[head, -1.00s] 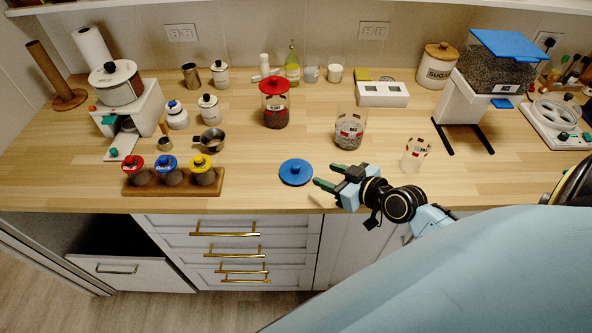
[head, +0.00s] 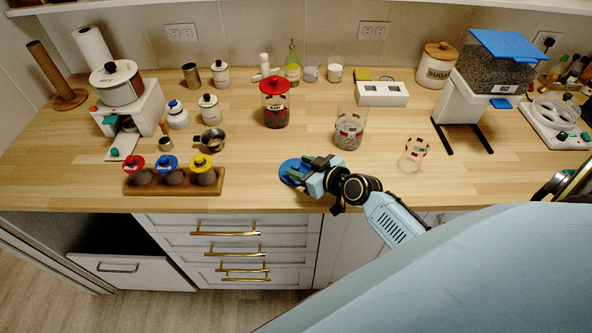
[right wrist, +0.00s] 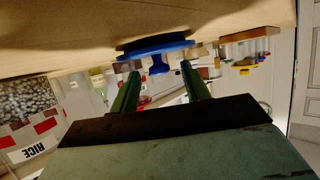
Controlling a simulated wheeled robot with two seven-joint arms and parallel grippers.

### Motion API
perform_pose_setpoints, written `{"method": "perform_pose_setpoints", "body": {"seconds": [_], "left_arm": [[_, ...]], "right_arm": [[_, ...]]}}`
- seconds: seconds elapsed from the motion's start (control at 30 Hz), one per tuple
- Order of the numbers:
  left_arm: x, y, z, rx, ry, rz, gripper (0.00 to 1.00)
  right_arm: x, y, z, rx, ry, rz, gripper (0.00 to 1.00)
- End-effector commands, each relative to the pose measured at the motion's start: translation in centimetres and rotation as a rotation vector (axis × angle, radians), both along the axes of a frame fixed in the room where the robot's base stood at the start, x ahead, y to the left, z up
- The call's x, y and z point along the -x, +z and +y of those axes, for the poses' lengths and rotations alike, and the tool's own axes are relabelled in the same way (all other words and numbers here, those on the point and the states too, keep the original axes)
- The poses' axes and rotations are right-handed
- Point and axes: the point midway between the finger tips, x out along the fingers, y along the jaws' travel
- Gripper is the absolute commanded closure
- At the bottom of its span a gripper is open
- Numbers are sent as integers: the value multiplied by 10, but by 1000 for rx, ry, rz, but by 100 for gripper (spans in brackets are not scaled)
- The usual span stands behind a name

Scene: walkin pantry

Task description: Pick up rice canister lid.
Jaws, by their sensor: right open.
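The blue lid (head: 289,167) lies flat near the front edge of the counter, partly hidden by my right gripper (head: 308,169). In the right wrist view, which is upside down, the lid (right wrist: 155,44) shows its blue knob (right wrist: 158,68) between the two green fingertips, with a gap on each side. My right gripper is open and holds nothing. The rice canister (head: 349,130) stands uncovered behind the gripper, with grains inside. Its RICE label also shows in the right wrist view (right wrist: 27,153). My left gripper is not in view.
An empty clear canister (head: 413,155) stands right of my right gripper. A red-lidded canister (head: 275,103) stands behind the lid. A wooden rack (head: 173,188) with red, blue and yellow lidded jars sits to the left. The counter between rack and lid is clear.

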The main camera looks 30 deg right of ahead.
Motion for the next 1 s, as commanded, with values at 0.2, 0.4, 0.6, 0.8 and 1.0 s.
{"method": "perform_pose_setpoints", "body": {"seconds": [0.2, 0.4, 0.6, 0.8, 1.0], "left_arm": [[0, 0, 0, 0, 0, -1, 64], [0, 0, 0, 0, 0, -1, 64], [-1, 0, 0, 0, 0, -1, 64], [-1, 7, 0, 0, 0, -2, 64], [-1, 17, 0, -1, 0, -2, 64]], "right_arm": [[0, 0, 0, 0, 0, 0, 72], [0, 0, 0, 0, 0, 0, 98], [0, 1, 0, 0, -1, -1, 100], [0, 20, 0, -1, 0, -4, 100], [0, 61, 0, 1, 1, -4, 100]]}}
